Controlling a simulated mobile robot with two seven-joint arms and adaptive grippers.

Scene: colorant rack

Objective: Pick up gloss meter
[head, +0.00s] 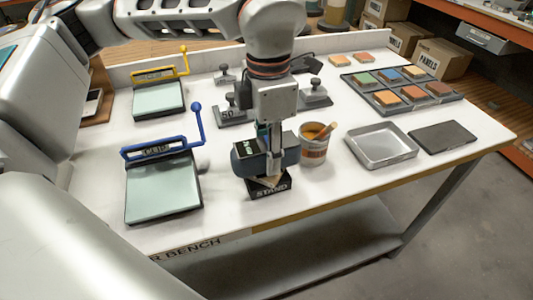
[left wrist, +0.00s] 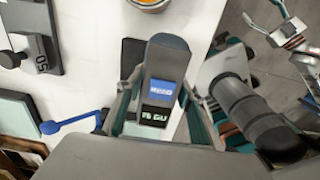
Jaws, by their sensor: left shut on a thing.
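The gloss meter (head: 247,157) is a dark blue-grey body with rounded ends. My left gripper (head: 272,168) points down and is shut on it. In the left wrist view the meter (left wrist: 168,62) sits between the two fingers, with a blue label and a lit green readout facing the camera. A black block marked STAND (head: 268,190) is directly below the meter near the bench's front edge. I cannot tell whether the meter touches it.
A tin with a wooden-handled tool (head: 314,150) stands close right of the meter. A blue-handled frame (head: 162,185) is at left. An empty metal tray (head: 381,147) and a dark flat plate (head: 442,137) lie right. The white bench (head: 335,205) is bare at front right.

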